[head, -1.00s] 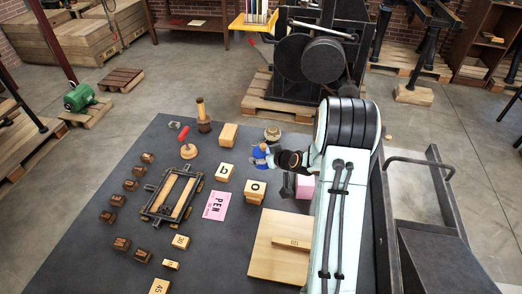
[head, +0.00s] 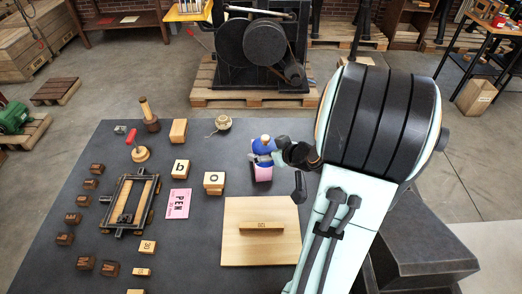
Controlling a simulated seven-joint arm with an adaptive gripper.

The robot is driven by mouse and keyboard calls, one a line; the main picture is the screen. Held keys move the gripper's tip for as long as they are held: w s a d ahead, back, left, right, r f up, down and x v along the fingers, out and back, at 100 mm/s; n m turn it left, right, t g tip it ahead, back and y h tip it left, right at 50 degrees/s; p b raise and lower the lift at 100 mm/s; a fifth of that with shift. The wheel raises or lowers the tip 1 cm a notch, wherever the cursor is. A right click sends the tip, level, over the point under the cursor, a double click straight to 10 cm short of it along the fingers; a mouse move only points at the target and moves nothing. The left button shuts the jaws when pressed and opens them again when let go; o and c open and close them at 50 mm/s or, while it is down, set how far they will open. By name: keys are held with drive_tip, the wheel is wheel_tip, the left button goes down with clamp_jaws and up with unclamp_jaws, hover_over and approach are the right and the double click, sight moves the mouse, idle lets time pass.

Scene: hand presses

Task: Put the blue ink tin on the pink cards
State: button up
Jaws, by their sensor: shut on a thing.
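The blue ink tin (head: 263,146) is at the end of my arm in the head view, just left of the dark wrist. My gripper (head: 266,157) is shut on it; its fingers are small and partly hidden by the tin. The tin appears directly over the pink stack of cards (head: 263,174), which stands on the dark table behind the wooden board. I cannot tell whether the tin touches the cards or hangs a little above them.
A wooden board (head: 240,250) with a block on it lies in front of the cards. Lettered blocks (head: 214,182) stand to the left. A small round pot with a tan top (head: 223,123) is behind left. A metal frame (head: 130,201) and several dark blocks occupy the table's left.

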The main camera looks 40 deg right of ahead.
drive_tip(key=w+d+f, duration=0.8)
drive_tip(key=w+f, duration=0.1)
drive_tip(key=shift+w+d, duration=0.25)
drive_tip(key=shift+w, duration=0.05)
drive_tip(key=shift+w+d+f, duration=0.1)
drive_tip(key=shift+w+f, duration=0.05)
drive_tip(key=shift+f, duration=0.85)
drive_tip(key=shift+w+d+f, duration=0.1)
drive_tip(key=shift+w+f, duration=0.05)
drive_tip(key=shift+f, duration=0.8)
drive_tip(key=shift+f, duration=0.1)
drive_tip(key=o, duration=1.2)
